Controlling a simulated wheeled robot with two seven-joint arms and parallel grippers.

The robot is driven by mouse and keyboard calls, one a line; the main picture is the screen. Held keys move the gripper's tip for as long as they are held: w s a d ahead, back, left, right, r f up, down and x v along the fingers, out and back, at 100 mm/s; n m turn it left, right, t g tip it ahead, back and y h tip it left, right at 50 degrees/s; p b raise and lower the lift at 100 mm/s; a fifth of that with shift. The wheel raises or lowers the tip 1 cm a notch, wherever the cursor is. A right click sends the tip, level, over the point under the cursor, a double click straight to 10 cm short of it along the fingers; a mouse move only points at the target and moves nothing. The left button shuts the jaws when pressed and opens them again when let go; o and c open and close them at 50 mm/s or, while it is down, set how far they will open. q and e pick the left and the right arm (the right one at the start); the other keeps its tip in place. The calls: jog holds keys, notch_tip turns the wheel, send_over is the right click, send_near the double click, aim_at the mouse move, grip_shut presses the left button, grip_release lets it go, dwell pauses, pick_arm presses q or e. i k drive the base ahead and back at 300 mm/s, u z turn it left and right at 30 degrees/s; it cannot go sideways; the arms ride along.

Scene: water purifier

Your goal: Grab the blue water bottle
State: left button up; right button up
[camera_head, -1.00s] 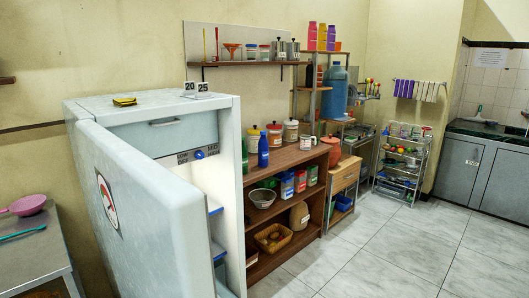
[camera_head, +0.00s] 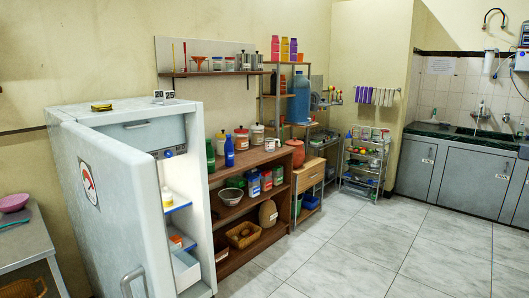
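A slim blue bottle (camera_head: 229,152) stands upright on the top of the brown wooden shelf unit, close to the right side of the fridge. A much larger blue water container (camera_head: 299,98) stands farther back on a rack near the corner. I cannot tell from the view alone which one the task names. Neither of my grippers is in view.
The fridge (camera_head: 125,205) stands at left with its door open toward me. The wooden shelf unit (camera_head: 262,235) holds jars, bowls and a basket. A wire cart (camera_head: 362,165) and grey sink cabinets (camera_head: 455,180) stand farther right. The tiled floor (camera_head: 385,245) is clear.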

aim_at(229, 155)
jog(key=z, duration=0.5)
jog(key=i, duration=2.05)
jog(key=u, duration=0.25)
jog(key=i, duration=1.4)
jog(key=u, duration=1.05)
